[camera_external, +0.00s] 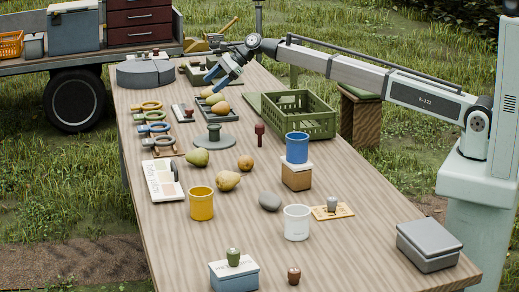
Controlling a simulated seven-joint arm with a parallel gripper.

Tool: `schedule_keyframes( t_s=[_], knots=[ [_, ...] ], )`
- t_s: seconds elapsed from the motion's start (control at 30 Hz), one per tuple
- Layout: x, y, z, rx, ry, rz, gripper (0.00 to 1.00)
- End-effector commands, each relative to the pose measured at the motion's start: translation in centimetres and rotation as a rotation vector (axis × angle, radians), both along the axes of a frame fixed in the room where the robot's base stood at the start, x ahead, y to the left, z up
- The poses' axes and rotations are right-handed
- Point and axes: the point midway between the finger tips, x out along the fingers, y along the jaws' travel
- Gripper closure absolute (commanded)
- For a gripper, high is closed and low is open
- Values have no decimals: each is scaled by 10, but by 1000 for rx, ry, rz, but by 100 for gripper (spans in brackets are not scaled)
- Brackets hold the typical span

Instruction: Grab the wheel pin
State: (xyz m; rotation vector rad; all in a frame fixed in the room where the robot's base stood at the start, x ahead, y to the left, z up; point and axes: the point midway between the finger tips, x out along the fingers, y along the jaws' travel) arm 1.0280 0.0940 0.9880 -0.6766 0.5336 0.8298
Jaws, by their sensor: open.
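No item is clearly marked as the wheel pin. A small dark red peg with a wider top (260,130) stands upright near the middle of the table, left of the green crate. A small brown-red knobbed piece (294,275) is at the near edge; I cannot tell which of these, if either, is the wheel pin. My blue gripper (209,82) is open above the far part of the table, near pears in a dark tray (232,115). It is well beyond the red peg, and its fingertips are small in view.
A green crate (318,122) stands at the right edge under my arm.

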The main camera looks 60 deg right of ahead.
Motion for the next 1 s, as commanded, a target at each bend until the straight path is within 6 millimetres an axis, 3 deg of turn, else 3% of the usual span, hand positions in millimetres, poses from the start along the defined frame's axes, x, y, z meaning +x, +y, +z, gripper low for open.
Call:
schedule_keyframes(
  t_s=[0.03,0.1,0.3,0.37,0.47,0.8,1.0],
  knots=[
    [-11,27,7,-5,29,23,33],
    [-23,55,14,-14,72,44,33],
    [-65,112,26,-72,191,87,33],
    [-82,120,26,-112,237,97,33],
    [-107,112,22,-198,312,101,33],
    [-183,44,8,-494,560,68,33],
    [-201,26,6,-564,627,48,33]
  ],
)
